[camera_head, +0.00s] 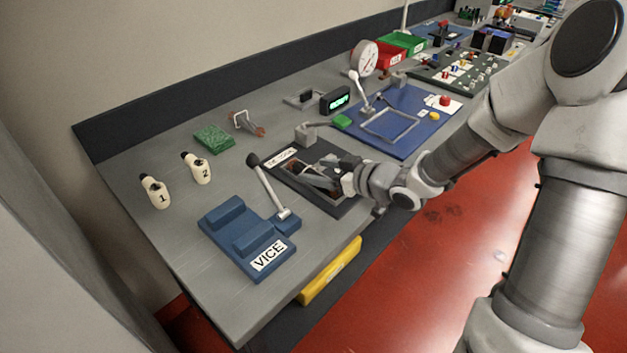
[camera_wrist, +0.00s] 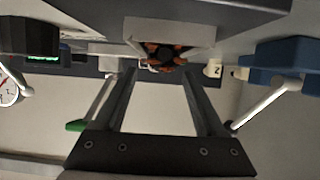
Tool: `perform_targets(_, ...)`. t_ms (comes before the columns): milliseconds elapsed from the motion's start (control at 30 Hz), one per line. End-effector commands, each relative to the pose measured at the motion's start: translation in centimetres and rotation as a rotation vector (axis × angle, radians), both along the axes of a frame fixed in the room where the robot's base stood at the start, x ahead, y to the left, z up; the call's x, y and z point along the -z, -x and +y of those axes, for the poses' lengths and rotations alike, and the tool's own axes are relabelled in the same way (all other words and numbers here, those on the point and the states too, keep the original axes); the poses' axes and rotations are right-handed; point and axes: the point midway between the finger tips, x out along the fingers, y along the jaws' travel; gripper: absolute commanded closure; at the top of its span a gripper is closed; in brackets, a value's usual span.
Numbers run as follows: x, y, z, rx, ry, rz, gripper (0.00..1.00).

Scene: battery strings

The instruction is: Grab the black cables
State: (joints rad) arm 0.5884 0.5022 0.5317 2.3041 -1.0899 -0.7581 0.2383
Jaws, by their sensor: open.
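My gripper (camera_head: 326,172) is open and reaches low over a dark, labelled tray (camera_head: 347,207) near the bench's front edge. Its two fingers also show in the wrist view (camera_wrist: 159,75), spread apart with nothing held between them. Beyond the fingertips, in the wrist view, is a dark bundle with orange parts (camera_wrist: 166,54) against a light grey block. I cannot tell whether this bundle is the black cables. In the head view, the tray's contents are dark, small and partly hidden by my gripper.
A blue vice (camera_head: 225,238) with a lever stands left of the tray. A blue board (camera_head: 400,143) with a metal frame lies to the right. A green block (camera_head: 214,138) and two numbered cream holders (camera_head: 155,191) sit behind. Bare bench shows at the left.

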Motion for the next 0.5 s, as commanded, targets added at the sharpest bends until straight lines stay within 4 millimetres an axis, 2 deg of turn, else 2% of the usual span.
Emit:
perform_targets(33, 0.7, -0.5, 0.6, -0.002, -0.001, 0.000, 0.28)
perform_targets(167, 1.0, -1.4, 1.4, 0.000, -0.001, 0.000, 0.28)
perform_targets(433, 1.0, -1.6, 1.6, 0.001, 0.000, 0.001, 0.28)
perform_targets(500, 1.0, -1.6, 1.6, 0.001, 0.000, 0.001, 0.40)
